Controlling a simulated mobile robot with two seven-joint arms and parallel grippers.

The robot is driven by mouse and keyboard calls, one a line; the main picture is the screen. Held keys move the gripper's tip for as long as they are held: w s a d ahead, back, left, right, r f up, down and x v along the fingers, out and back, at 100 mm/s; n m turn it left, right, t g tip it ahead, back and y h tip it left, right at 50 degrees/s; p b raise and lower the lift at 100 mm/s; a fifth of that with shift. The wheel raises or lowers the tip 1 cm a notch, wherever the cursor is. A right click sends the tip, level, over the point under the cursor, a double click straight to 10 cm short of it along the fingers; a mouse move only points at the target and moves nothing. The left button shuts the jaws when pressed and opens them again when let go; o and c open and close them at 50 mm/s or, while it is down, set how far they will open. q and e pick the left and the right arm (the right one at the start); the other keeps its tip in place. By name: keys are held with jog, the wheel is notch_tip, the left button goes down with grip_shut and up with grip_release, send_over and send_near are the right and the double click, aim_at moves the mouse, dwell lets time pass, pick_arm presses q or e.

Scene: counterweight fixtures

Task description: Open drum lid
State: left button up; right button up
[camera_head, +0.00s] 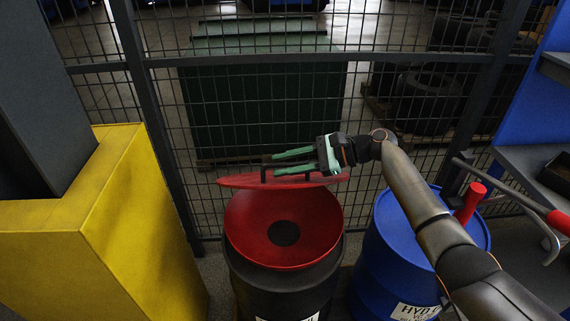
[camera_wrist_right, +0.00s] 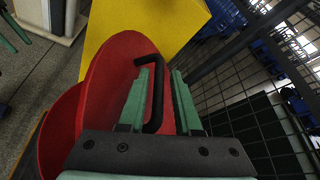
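The drum is dark with a red funnel top (camera_head: 284,230) that has a dark hole in its middle. Its red lid (camera_head: 236,181) stands raised at the back of the funnel, seen nearly edge-on; its face fills much of the right wrist view (camera_wrist_right: 105,80). A black bar handle (camera_wrist_right: 157,75) is on the lid. My right gripper (camera_head: 274,162) is at the lid, its green fingers apart on either side of the handle, with a gap showing. Teal fingers at the wrist view's left edge look like my left gripper (camera_wrist_right: 12,35), apart and empty; it is not in the head view.
A blue drum (camera_head: 375,255) stands close on the right, under my right arm. A yellow block (camera_head: 115,215) stands at left. A wire mesh fence (camera_head: 260,60) runs behind the drums. A red-handled bar (camera_head: 500,185) and a blue bench are at right.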

jog(key=shift+o, duration=0.7)
notch_tip(320, 180, up, 4)
jog(key=b, duration=0.1)
send_over(336, 179)
jog(key=shift+w+d+r, duration=0.1)
jog(key=shift+w, duration=0.05)
